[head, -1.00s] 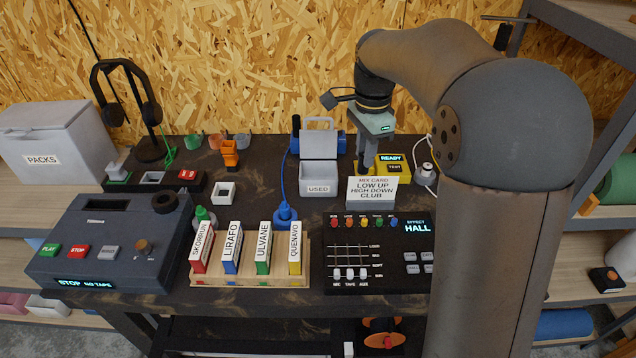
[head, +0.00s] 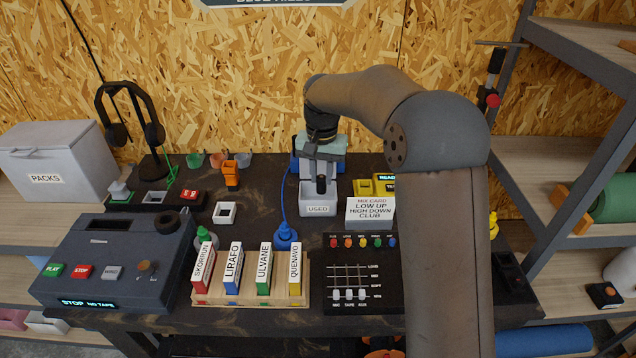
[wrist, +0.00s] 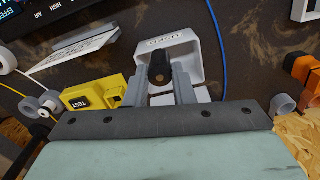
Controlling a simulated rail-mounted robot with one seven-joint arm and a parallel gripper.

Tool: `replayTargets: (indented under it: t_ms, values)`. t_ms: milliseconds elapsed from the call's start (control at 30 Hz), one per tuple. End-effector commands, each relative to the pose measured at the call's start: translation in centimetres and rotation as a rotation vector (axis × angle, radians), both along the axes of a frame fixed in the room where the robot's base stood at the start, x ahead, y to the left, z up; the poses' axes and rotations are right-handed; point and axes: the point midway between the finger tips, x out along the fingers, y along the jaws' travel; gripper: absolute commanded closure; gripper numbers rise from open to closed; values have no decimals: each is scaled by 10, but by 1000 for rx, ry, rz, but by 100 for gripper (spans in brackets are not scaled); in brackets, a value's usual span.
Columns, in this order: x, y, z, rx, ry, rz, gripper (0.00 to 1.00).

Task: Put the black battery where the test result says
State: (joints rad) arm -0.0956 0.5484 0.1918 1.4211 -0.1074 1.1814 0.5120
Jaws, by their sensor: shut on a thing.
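My gripper (head: 320,165) is shut on the black battery (head: 321,184), which points down over the white box labelled USED (head: 318,210). In the wrist view the battery (wrist: 158,65) sits between the two fingers, over the box's opening (wrist: 190,42). I cannot tell whether its lower end is inside the box. The yellow tester (head: 363,187), with a TEST button, stands just right of the box.
The mix card (head: 370,212) stands in front of the tester. A blue cable (head: 284,195) runs left of the USED box. A rack of labelled cassettes (head: 250,298), a tape deck (head: 115,260) and a mixer (head: 362,270) fill the front. The PACKS box (head: 50,160) stands far left.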

Motion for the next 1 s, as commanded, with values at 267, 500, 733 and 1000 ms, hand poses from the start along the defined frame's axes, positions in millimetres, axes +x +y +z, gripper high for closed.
replayTargets:
  t_ms: [267,500,733,1000]
  values:
    - [29,6,-36,0,1,0,100]
    - [36,8,-55,-1,4,0,100]
    - [36,8,-77,-1,0,-1,100]
    - [36,8,-80,-1,1,-1,100]
